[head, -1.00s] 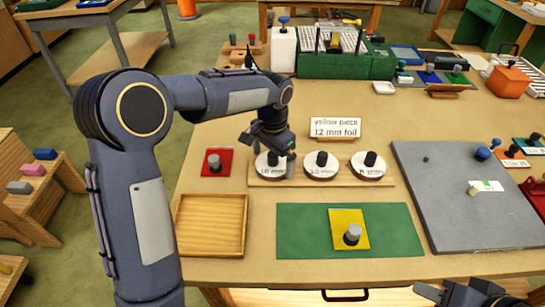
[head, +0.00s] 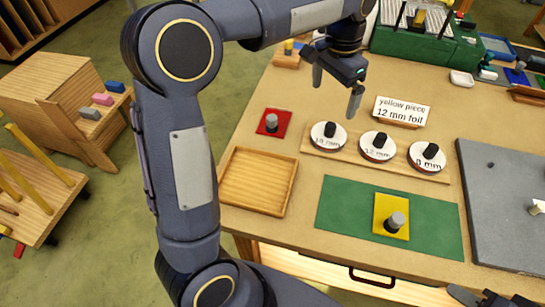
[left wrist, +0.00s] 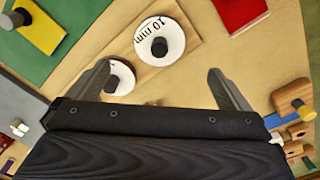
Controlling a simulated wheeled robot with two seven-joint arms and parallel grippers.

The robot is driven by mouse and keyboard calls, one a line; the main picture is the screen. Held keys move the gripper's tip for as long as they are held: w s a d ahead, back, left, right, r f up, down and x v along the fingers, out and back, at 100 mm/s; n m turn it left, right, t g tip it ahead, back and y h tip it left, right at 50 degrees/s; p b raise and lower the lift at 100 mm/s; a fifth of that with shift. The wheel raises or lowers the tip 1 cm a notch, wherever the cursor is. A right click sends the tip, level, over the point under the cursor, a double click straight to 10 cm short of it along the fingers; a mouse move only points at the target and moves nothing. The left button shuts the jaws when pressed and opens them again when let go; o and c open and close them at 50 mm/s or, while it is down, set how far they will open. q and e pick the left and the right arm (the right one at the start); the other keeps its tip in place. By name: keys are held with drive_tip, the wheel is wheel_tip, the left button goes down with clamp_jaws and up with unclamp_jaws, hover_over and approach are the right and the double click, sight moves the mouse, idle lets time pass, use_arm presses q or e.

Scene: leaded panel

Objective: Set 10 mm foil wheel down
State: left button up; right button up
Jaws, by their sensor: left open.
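The 10 mm foil wheel (head: 322,142), a white disc with a black knob, lies at the left end of a wooden rack (head: 408,170). It also shows in the left wrist view (left wrist: 174,29). The 12 mm wheel (head: 371,154) and 8 mm wheel (head: 420,164) lie to its right on the rack. My left gripper (head: 335,92) is open and empty, above and behind the 10 mm wheel, apart from it. In the left wrist view its fingers (left wrist: 160,85) stand wide apart. My right gripper (head: 490,298) shows only partly at the bottom edge.
A card (head: 402,109) reading "yellow piece 12 mm foil" stands behind the rack. A red piece (head: 265,128), an empty wooden tray (head: 232,181), a yellow piece (head: 383,217) on a green mat (head: 340,205) and a grey board (head: 490,190) lie around it.

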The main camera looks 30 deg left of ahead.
use_arm(q)
drive_tip(key=s+a+n+t+h, duration=0.1)
drive_tip(key=s+a+n, duration=0.15)
drive_tip(key=s, duration=0.55)
drive_tip(key=s+a+n+t+h, duration=0.1)
drive_tip(key=s+a+t, duration=0.15)
drive_tip(key=s, duration=0.55)
drive_tip(key=s+f+n+t, duration=0.1)
drive_tip(key=s+f+n, duration=0.1)
drive_tip(key=s, duration=0.3)
drive_tip(key=s+d+f+n+t+h, duration=0.1)
drive_tip(key=s+f+n, duration=0.1)
drive_tip(key=s+f, duration=0.2)
drive_tip(key=shift+s+f+h, duration=0.25)
drive_tip(key=shift+s+h, duration=0.05)
drive_tip(key=shift+s, duration=0.5)
